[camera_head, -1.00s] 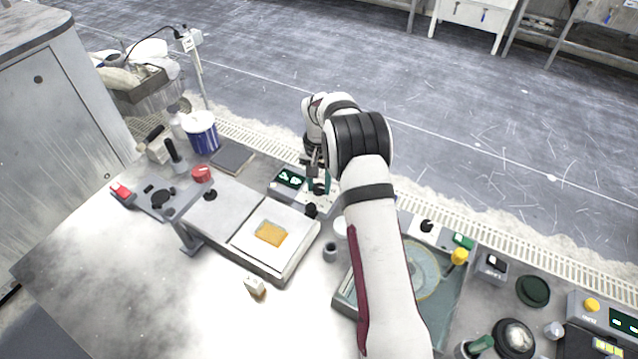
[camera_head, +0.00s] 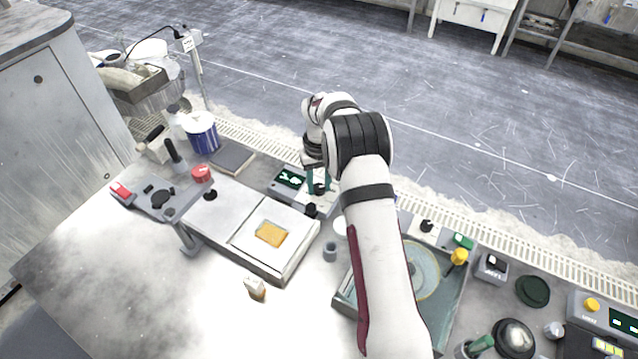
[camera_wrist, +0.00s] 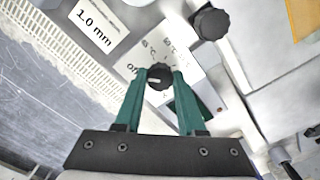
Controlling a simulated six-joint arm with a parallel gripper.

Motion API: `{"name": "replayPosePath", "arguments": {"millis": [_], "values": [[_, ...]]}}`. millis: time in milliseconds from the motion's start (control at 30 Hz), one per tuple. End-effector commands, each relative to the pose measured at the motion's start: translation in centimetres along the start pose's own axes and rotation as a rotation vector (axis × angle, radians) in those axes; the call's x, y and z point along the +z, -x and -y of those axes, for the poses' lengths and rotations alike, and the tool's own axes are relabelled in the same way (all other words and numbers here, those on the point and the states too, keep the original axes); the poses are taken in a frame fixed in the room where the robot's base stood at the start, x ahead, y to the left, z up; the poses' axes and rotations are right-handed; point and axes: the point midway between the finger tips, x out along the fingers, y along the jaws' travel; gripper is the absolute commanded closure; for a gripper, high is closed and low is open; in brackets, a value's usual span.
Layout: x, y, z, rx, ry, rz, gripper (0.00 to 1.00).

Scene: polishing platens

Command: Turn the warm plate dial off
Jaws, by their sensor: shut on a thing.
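The warm plate dial is a black ribbed knob (camera_wrist: 159,76) with a pale pointer line, set on a white panel marked with temperature figures and an "o…" label. My gripper (camera_wrist: 155,82) has its two green fingers closed on the knob's sides in the wrist view. In the head view my gripper (camera_head: 318,184) reaches down to the control box (camera_head: 289,181) with a green display, behind the plate. The warm plate (camera_head: 238,235) is a pale flat slab with an orange-yellow piece (camera_head: 271,233) on it. In the head view the fingers partly hide the dial.
Another black knob (camera_wrist: 210,23) stands close to the dial. A "1.0 mm" label (camera_wrist: 95,22) lies beside the panel. A small grey cup (camera_head: 330,251) and a polishing wheel tray (camera_head: 455,300) are right of the plate. A blue-white tub (camera_head: 201,133) stands at the back left.

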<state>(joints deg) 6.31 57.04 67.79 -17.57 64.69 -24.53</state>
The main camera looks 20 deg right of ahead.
Motion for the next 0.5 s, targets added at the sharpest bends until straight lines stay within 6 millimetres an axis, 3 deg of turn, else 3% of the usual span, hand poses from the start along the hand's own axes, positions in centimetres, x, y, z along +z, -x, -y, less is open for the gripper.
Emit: {"name": "replayPosePath", "arguments": {"millis": [400,433,500], "values": [[-0.04,0.00,-0.04,0.001,0.005,-0.002,1.00],[-0.05,0.00,-0.04,0.001,0.005,-0.002,0.56],[-0.04,0.00,-0.03,0.001,0.005,-0.001,0.43]]}}
